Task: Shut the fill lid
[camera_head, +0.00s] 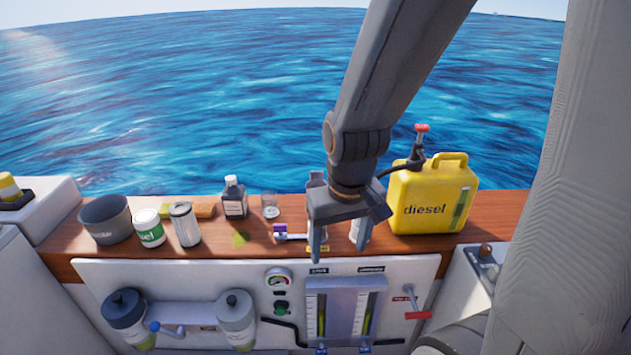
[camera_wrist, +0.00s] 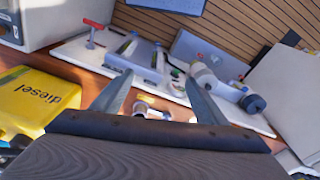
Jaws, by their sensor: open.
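My gripper (camera_head: 345,228) is open and empty, its fingers pointing down over the wooden ledge. In the wrist view its two fingers (camera_wrist: 160,80) stand wide apart. A small purple-and-white fitting (camera_head: 281,231) with a pale bar lies on the ledge just left of the fingers. A small yellow label (camera_head: 318,248) is beside it at the ledge's front edge. I cannot tell for certain which part is the fill lid; the fingers hide some of this spot. Small pale and yellow parts (camera_wrist: 146,107) show between the fingers in the wrist view, too small to read.
A yellow diesel can (camera_head: 432,203) stands close right of the gripper. A dark bottle (camera_head: 234,198), a glass (camera_head: 270,206), a grey can (camera_head: 185,225) and a dark pot (camera_head: 106,220) stand left. The white panel (camera_head: 250,268) below carries filters, a gauge and sight tubes.

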